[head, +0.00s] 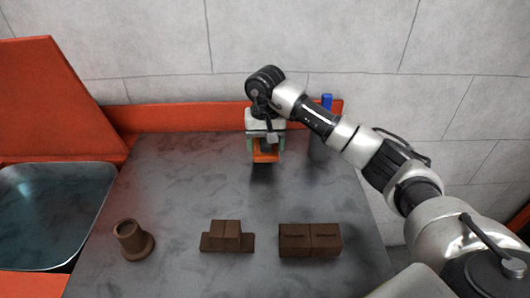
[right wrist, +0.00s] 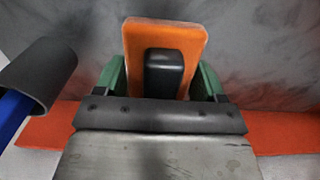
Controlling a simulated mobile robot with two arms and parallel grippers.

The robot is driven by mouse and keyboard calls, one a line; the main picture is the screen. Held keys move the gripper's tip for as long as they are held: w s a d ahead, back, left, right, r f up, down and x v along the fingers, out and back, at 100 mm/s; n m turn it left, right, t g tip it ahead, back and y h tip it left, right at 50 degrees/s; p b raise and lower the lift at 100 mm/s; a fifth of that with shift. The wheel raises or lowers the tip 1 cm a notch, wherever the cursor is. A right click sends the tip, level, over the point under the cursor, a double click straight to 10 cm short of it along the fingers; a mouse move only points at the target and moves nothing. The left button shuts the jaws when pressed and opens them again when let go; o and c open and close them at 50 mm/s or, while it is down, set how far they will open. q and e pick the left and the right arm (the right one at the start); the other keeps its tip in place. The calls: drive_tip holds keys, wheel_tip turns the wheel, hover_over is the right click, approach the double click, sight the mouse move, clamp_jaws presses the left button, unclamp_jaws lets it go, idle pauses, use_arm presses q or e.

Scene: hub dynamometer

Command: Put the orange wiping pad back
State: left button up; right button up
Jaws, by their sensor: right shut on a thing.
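The orange wiping pad (head: 265,156) is at the back middle of the grey worktop, under my right gripper (head: 266,146). In the right wrist view the pad (right wrist: 188,42) is a flat orange block with a black grip (right wrist: 164,72) on it. My right gripper's green fingers (right wrist: 160,80) are on both sides of that black grip and shut on it. I cannot tell whether the pad touches the worktop. The gripper hides part of the pad in the head view. My left gripper is not in view.
The grey worktop (head: 180,190) has a red rear edge (head: 180,118). Brown blocks (head: 310,240), a stepped brown block (head: 227,237) and a brown flanged piece (head: 133,240) stand in front. A metal basin (head: 45,220) is at left. A blue-topped dark cylinder (right wrist: 38,75) is beside the gripper.

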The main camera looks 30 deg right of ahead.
wheel_tip(320, 180, down, 4)
drive_tip(key=shift+r+p, duration=0.1)
drive_tip(key=shift+p, duration=0.2)
drive_tip(key=shift+w, duration=0.1)
drive_tip(key=shift+f, duration=0.2)
drive_tip(key=shift+f, duration=0.2)
drive_tip(key=o, duration=0.9)
drive_tip(key=shift+r, duration=0.1)
